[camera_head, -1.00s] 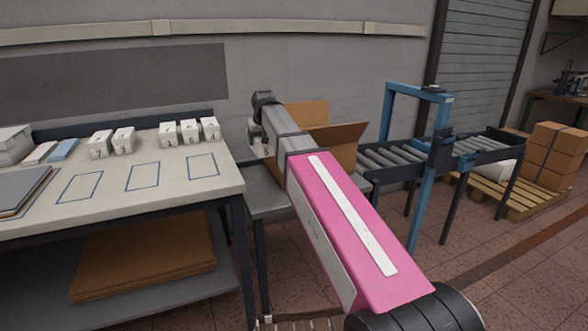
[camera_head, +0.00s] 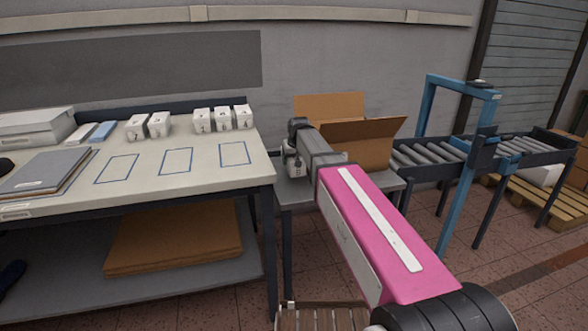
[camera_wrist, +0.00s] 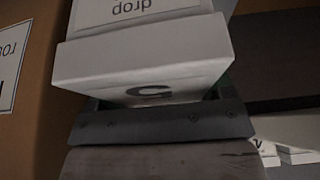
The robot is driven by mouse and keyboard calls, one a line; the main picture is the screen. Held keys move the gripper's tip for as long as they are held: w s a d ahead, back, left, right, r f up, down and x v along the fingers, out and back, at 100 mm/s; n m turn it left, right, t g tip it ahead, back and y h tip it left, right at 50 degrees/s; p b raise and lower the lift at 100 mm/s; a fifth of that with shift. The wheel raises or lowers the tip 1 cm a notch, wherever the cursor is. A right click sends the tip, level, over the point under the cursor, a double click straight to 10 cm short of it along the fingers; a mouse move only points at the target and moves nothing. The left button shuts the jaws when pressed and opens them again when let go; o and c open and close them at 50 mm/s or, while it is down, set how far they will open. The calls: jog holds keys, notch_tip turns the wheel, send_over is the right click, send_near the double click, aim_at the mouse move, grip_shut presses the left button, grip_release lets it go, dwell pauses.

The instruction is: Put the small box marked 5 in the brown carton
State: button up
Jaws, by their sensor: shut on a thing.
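The small white box marked 5 (camera_wrist: 145,65) fills the upper middle of the wrist view, with its 5 upside down. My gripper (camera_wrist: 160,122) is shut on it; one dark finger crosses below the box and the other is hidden. In the head view my gripper (camera_head: 293,165) is left of the open brown carton (camera_head: 372,145), with a small white part of its load or jaw showing. The carton stands on a grey stand with flaps up, its inside hidden. A brown surface with a white label (camera_wrist: 12,62) is at the wrist view's left.
Several small white numbered boxes (camera_head: 222,118) stand at the back of the workbench (camera_head: 210,190), beside blue outlines. A roller conveyor (camera_head: 425,153) with a blue frame (camera_head: 455,190) is right of the carton. Folded cardboard (camera_head: 175,237) lies on the lower shelf.

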jog(key=shift+f, duration=2.15)
jog(key=shift+f, duration=0.15)
jog(key=o, duration=1.1)
